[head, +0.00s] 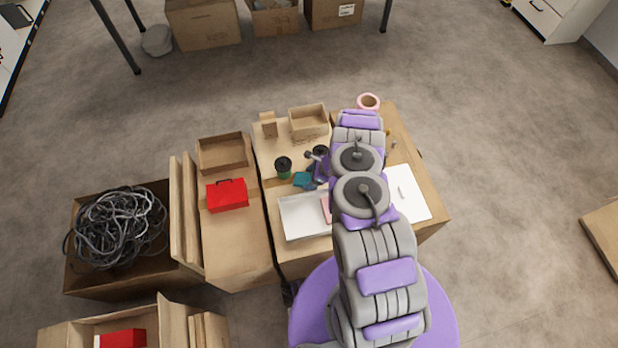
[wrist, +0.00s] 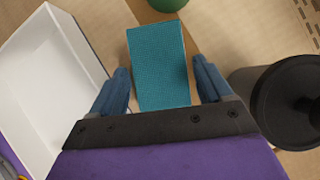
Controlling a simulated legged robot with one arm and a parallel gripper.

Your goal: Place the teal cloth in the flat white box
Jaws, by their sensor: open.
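The teal cloth (wrist: 158,62) is a flat folded rectangle on the table, in the middle of the wrist view. In the head view the teal cloth (head: 302,180) shows just left of my arm. My gripper (wrist: 162,85) is open, with one blue finger on each side of the cloth; I cannot tell whether they touch it. In the head view my gripper (head: 313,177) is partly hidden by my arm. The flat white box (wrist: 47,85) lies left of the cloth in the wrist view, and its visible inside is empty. It also shows in the head view (head: 300,217), partly covered by my arm.
A green cup with a dark lid (head: 283,166) stands close to the cloth. A dark round object (wrist: 285,100) stands right of my gripper. A cardboard tray (head: 308,121) and a pink-rimmed roll (head: 368,102) sit farther back. A red case (head: 228,195) lies to the left.

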